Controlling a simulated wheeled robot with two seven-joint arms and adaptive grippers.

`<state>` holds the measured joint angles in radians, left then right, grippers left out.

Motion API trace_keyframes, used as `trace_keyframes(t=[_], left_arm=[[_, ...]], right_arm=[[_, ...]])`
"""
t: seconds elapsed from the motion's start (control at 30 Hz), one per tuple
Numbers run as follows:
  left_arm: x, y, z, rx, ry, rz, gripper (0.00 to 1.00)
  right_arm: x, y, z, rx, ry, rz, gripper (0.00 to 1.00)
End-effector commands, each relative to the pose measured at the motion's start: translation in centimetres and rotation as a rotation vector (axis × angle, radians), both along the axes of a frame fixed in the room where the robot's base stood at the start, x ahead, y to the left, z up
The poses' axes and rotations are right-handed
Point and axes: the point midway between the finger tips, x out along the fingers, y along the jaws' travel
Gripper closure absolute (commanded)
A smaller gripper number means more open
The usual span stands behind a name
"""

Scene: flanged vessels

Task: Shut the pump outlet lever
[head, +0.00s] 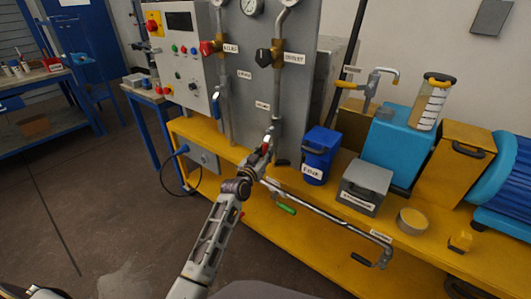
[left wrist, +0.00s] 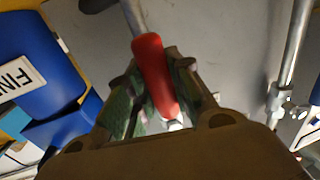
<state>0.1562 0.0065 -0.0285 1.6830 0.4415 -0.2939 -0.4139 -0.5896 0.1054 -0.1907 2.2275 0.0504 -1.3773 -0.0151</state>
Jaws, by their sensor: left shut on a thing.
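My left gripper (head: 265,148) is in front of the lower part of the grey panel, at the foot of a vertical pipe. In the left wrist view the left gripper (left wrist: 160,88) has its two fingers closed on either side of a red lever handle (left wrist: 149,58). The handle slants between the fingers, and a metal stem shows past its upper end. In the head view the gripper hides most of this lever. I cannot read a label that marks it as the pump outlet lever. My right gripper is not in view.
A blue box (head: 321,152) and a grey box (head: 364,186) stand close right of the gripper on the yellow bench (head: 270,222). A pipe with a green handle (head: 286,209) runs along its front. A blue-handled lever (head: 216,101) is up left. Open floor lies left.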

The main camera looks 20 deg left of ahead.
Motion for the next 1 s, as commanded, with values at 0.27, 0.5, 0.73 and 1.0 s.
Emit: trace_keyframes(t=[0.27,0.5,0.73,1.0], left_arm=[[0.0,0.1,0.0,0.006,-0.002,0.000,1.00],[0.1,0.4,0.0,0.044,-0.016,-0.001,1.00],[0.4,1.0,0.1,0.122,-0.044,-0.001,1.00],[0.8,2.1,0.3,0.255,-0.092,-0.001,1.00]], right_arm=[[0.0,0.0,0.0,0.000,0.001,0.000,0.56],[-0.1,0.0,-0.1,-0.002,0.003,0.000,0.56],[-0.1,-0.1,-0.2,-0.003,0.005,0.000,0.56],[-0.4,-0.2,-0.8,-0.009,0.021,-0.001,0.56]])
